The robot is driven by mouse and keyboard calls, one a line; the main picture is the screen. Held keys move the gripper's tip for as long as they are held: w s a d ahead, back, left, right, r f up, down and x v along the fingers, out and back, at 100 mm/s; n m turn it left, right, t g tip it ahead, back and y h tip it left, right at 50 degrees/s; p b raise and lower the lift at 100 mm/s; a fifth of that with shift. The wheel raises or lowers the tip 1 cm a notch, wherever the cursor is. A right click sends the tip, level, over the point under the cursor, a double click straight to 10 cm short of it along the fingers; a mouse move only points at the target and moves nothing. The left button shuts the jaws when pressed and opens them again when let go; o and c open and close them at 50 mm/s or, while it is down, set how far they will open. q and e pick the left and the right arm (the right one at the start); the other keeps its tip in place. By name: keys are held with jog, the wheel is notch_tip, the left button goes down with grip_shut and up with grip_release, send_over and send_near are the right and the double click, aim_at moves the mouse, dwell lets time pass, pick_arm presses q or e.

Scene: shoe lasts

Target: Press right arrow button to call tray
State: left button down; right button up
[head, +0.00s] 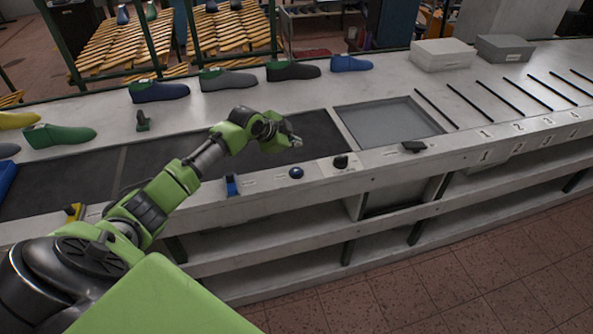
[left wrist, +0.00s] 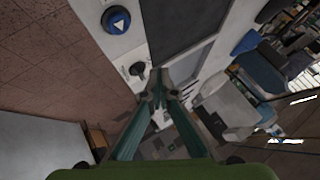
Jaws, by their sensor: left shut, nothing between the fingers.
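A round blue button (head: 296,172) sits on the front ledge of the long workbench. In the left wrist view the blue button (left wrist: 117,20) shows a white arrow mark and lies at the top left. My left gripper (head: 294,141) is shut and empty, over the dark belt behind the button and apart from it in the picture. In the left wrist view its fingers (left wrist: 157,95) meet at their tips. A grey recessed rectangular panel (head: 390,121) lies in the bench to the right of the gripper. My right gripper is not in view.
A black knob (head: 340,162) stands right of the button and a blue switch-like part (head: 232,185) left of it. A small black object (head: 413,147) lies further right. Several coloured shoe lasts (head: 160,91) line the back. Grey boxes (head: 443,54) stand at the back right.

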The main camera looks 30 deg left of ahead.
pick_arm(q)
jog(key=f+b, duration=0.1)
jog(key=f, duration=0.1)
jog(key=b, duration=0.5)
send_over(295, 171)
notch_tip(295, 171, down, 5)
jog(key=shift+f, duration=0.1)
jog(key=shift+f+b, duration=0.45)
jog(key=shift+f, duration=0.3)
dwell(0.4)
jog(key=shift+f, duration=0.4)
